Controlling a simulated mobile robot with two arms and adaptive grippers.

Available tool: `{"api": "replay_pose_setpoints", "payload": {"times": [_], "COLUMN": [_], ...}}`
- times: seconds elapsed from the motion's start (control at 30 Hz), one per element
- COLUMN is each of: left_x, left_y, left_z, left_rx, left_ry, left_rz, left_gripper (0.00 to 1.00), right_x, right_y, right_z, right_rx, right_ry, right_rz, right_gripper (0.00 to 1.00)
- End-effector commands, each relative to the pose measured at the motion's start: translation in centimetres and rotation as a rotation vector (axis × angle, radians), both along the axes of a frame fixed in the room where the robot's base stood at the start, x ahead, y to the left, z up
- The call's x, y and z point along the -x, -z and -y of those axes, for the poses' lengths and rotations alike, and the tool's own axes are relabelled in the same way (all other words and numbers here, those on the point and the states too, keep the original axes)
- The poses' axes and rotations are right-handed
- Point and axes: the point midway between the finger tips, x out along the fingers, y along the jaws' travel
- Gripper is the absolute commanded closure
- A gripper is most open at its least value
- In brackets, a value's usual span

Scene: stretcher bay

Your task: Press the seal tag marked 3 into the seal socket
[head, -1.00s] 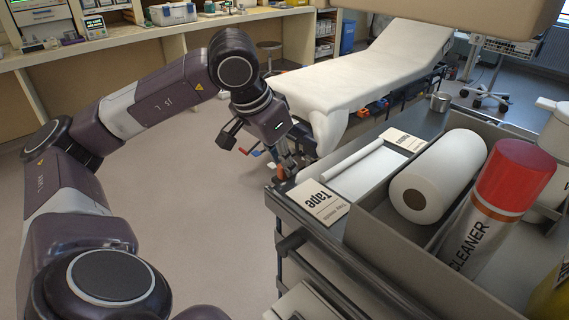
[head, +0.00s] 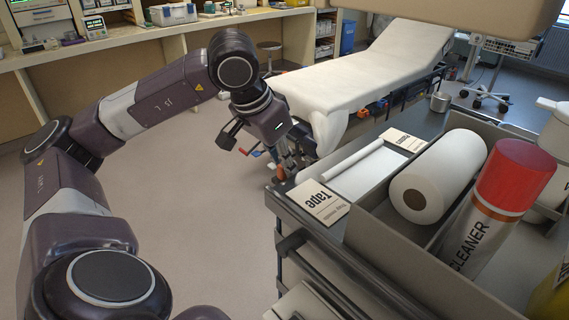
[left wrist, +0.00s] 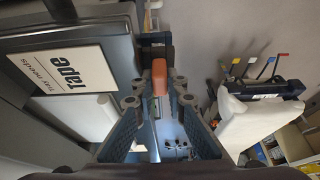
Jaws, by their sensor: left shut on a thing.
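My left gripper (head: 285,162) is at the near left corner of the dark cart top. In the left wrist view its fingers are shut on a small orange-brown piece (left wrist: 160,77), which looks like the seal tag. No number can be read on it. A dark bracket-like block (left wrist: 155,42) shows just beyond the piece at the cart's edge. It may be the seal socket, but I cannot tell. I also cannot tell whether the piece touches it. My right gripper is not in view.
On the cart (head: 417,122) lie a Tape card (head: 318,202), a second card (head: 403,142) and a white rod. A grey tray (head: 388,235) holds a paper roll (head: 438,176) and a red-capped cleaner can (head: 497,205). A stretcher (head: 365,62) stands behind. Floor at left is clear.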

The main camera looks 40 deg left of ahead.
Motion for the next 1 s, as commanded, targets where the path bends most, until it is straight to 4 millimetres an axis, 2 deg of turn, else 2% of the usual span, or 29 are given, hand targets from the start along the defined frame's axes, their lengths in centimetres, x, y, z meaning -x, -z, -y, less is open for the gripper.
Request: {"api": "replay_pose_setpoints", "payload": {"times": [0.07, 0.1, 0.27, 0.67, 0.83, 1.0], "left_x": [0.2, 0.2, 0.23, 0.16, 0.13, 0.1], "left_y": [0.41, 0.43, 0.47, 0.32, 0.26, 0.2], "left_z": [0.13, 0.13, 0.15, 0.1, 0.11, 0.12], "left_rx": [0.001, 0.001, 0.001, 0.0, 0.001, 0.002], "left_ry": [0.004, 0.004, 0.004, 0.003, 0.003, 0.003], "left_rz": [-0.011, -0.012, -0.013, -0.009, -0.007, -0.005], "left_gripper": [1.0, 0.86, 0.68, 0.68, 0.5, 0.5], "right_x": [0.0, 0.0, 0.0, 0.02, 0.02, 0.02], "right_y": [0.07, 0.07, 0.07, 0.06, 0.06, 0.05], "right_z": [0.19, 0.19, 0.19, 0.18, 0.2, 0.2], "right_rx": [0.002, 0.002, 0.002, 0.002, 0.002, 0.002], "right_ry": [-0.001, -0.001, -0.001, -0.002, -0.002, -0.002], "right_rz": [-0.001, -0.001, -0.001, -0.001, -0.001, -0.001], "right_gripper": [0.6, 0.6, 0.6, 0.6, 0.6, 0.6]}}
